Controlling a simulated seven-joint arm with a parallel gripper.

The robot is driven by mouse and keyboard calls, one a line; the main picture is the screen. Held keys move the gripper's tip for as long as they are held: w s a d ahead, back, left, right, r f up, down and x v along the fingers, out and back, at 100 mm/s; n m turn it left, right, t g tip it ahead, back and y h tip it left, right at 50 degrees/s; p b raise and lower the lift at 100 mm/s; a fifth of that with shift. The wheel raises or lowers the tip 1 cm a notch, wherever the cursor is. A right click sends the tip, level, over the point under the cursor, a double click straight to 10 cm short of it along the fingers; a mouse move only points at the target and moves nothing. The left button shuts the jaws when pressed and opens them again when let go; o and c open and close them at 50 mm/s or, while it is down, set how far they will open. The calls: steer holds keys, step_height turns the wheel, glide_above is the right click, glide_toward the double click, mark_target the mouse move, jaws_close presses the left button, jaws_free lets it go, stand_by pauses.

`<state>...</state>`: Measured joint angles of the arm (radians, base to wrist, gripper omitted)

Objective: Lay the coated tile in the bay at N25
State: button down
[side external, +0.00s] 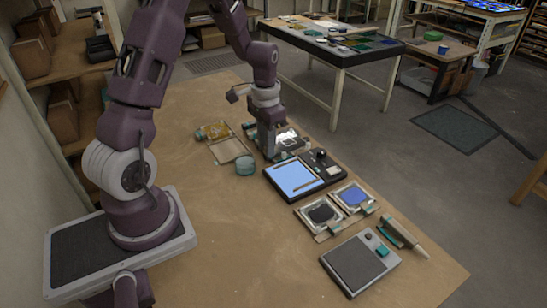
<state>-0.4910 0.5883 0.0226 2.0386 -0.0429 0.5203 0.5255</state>
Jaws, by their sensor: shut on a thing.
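My gripper (271,155) points down at the middle of the bench, just behind the light panel and beside a tray with a bright, shiny top (287,138). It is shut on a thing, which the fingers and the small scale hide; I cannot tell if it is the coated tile. A blue tile (353,195) and a dark tile (321,213) lie in two framed trays at the right.
A light panel (294,177) with a dark frame lies in front of my gripper. A teal round jar (245,165) stands left of it.

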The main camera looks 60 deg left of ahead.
steer(key=s+a+f+n, duration=0.1)
steer(key=s+a+f, duration=0.1)
steer(key=a, duration=0.4)
steer(key=s+a+f, duration=0.1)
steer(key=s+a, duration=0.2)
steer(key=a, duration=0.3)
glide_above(211, 159)
step_height(211, 159, down, 2)
steer(key=shift+w+f+n, duration=0.1)
steer(key=shift+f+n, duration=0.1)
steer(key=shift+n, duration=0.1)
steer(key=shift+f, duration=2.3)
steer(key=shift+f, duration=0.6)
steer(key=c, duration=1.1)
jaws_free()
steer(key=shift+c, duration=0.2)
